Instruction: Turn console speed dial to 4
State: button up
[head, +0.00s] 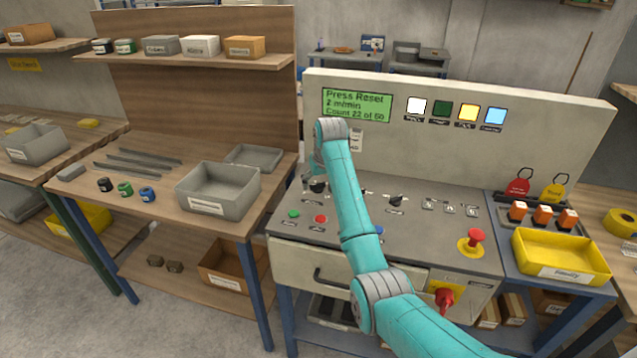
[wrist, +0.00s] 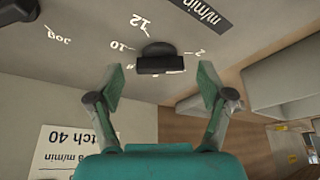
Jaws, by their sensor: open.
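The speed dial (wrist: 160,58) is a black knob on the grey console (wrist: 60,85), seen upside down in the wrist view. Printed marks 12, 10 and 2 and an "m/min" label lie around it; other marks are hidden behind the knob. My gripper (wrist: 158,82) is open, with one green finger on each side of the knob's line and a gap to the knob on both sides. In the head view my arm hides most of the gripper; a dark knob (head: 317,187) shows just below the wrist.
Another black knob (head: 396,200) stands to the right on the console. Green (head: 293,214) and red (head: 320,219) buttons are in front, a red emergency stop (head: 476,237) at right. A printed card (wrist: 75,150) is near the gripper in the wrist view.

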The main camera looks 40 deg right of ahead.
jog(key=shift+w+f, duration=0.1)
jog(key=shift+f, duration=0.2)
jog(key=c, duration=1.2)
jog(key=shift+o, duration=0.2)
jog(key=shift+m, duration=0.3)
jog(key=m+h, duration=0.1)
jog(key=m, duration=0.1)
jog(key=m+g, duration=0.1)
jog(key=m, duration=0.1)
jog(key=shift+w+a+h, duration=0.1)
jog(key=shift+a+h, duration=0.1)
jog(key=shift+h, duration=0.2)
jog(key=m+g+h, duration=0.1)
jog(key=m, duration=0.4)
jog(key=shift+w, duration=0.1)
